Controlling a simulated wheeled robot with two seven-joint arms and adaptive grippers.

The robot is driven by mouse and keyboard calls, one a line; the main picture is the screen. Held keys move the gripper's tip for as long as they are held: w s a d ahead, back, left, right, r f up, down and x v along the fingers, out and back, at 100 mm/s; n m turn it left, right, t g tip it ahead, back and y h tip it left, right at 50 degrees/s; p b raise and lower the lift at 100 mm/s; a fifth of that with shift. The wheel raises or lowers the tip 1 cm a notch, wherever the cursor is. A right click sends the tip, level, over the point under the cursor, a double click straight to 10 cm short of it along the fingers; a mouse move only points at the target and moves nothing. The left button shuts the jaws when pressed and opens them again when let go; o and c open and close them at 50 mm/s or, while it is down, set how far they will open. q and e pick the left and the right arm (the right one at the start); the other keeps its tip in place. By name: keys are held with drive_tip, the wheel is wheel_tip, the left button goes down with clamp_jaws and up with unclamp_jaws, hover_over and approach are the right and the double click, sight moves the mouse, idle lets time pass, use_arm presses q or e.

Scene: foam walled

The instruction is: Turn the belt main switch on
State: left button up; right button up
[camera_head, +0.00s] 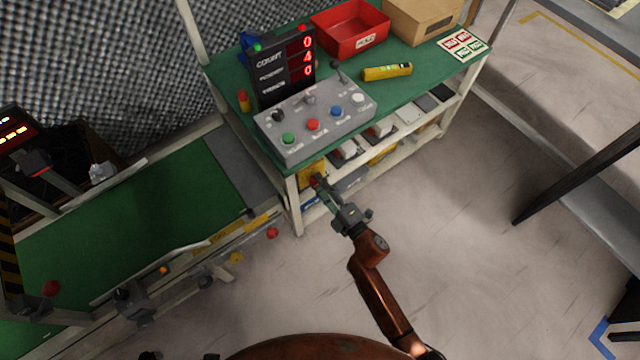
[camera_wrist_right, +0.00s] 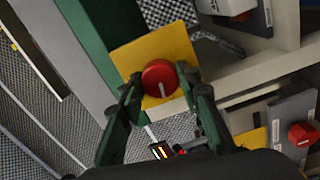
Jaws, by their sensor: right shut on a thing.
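The main switch is a round red rotary knob (camera_wrist_right: 160,77) with a white pointer line, on a yellow plate (camera_wrist_right: 126,58). The line runs toward the lower part of the knob in the right wrist view. In the head view the yellow plate (camera_head: 310,170) is on the near end of the green-topped bench, below the control box. My right gripper (camera_head: 320,183) reaches up to it from below. In the right wrist view its fingers (camera_wrist_right: 168,90) are closed on opposite sides of the knob. My left gripper is not in view.
A grey control box (camera_head: 318,125) with several coloured buttons and a counter display (camera_head: 286,66) stand on the bench. Another red knob (camera_wrist_right: 301,134) on a grey plate is at the right of the wrist view. A green conveyor belt (camera_head: 130,225) lies left. Open floor (camera_head: 470,260) is at right.

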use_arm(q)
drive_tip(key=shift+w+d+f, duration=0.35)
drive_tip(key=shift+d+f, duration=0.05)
use_arm(e)
drive_tip(key=shift+f+n, duration=0.1)
drive_tip(key=shift+n, duration=0.7)
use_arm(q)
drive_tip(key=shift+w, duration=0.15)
use_arm(e)
drive_tip(key=o, duration=1.2)
drive_tip(key=shift+c, duration=0.2)
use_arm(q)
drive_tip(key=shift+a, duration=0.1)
use_arm(e)
drive_tip(key=v, duration=1.2)
